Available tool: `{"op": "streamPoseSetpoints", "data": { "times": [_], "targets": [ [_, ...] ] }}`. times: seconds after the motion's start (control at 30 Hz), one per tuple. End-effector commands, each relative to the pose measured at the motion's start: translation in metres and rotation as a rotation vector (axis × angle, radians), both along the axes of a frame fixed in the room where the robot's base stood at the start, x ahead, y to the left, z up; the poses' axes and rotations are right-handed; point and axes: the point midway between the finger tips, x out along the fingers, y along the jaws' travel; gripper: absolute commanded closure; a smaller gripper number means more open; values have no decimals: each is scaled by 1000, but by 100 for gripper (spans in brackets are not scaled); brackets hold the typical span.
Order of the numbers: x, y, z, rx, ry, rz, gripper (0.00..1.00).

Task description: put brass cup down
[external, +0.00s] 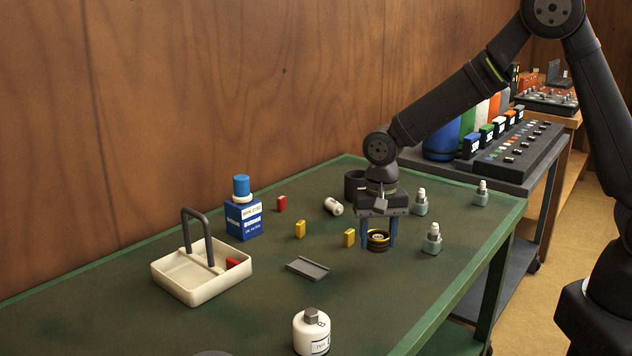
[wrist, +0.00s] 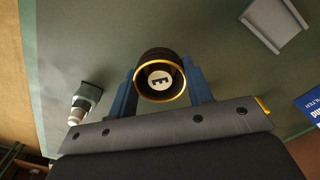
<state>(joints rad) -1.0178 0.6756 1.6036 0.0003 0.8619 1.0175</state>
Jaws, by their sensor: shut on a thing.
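The brass cup (external: 378,240) is a short dark cylinder with gold rims, low over the green table (external: 270,329). My gripper (external: 378,235) points down with its two blue fingers on either side of the cup, shut on it. In the wrist view the cup (wrist: 161,78) sits between the fingertips (wrist: 162,85), with a gold rim and a pale disc marked with a dark letter inside. I cannot tell whether the cup's underside touches the table.
A yellow block (external: 349,237) stands just left of the cup. A grey-based fitting (external: 432,240) stands to its right. A grey plate (external: 307,268), a cream tray (external: 172,283) and a white bottle (external: 312,333) are further left and nearer. Table around the front right is clear.

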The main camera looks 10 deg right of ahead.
Motion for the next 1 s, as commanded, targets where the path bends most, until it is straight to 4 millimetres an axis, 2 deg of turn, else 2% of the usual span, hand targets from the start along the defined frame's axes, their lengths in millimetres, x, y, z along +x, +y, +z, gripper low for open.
{"op": "streamPoseSetpoints", "data": {
  "times": [0.17, 0.4, 0.77, 0.8, 0.9, 1.0],
  "targets": [
    [-2, 4, -10, -2, 1, 0, 77],
    [-2, 3, -42, -1, 0, -1, 77],
    [-1, 3, -46, -1, -1, -1, 77],
    [-1, 3, -46, 0, -1, -1, 50],
    [-1, 3, -45, 0, -1, -1, 32],
    [-1, 3, -45, 0, -1, -1, 32]
  ]
}}
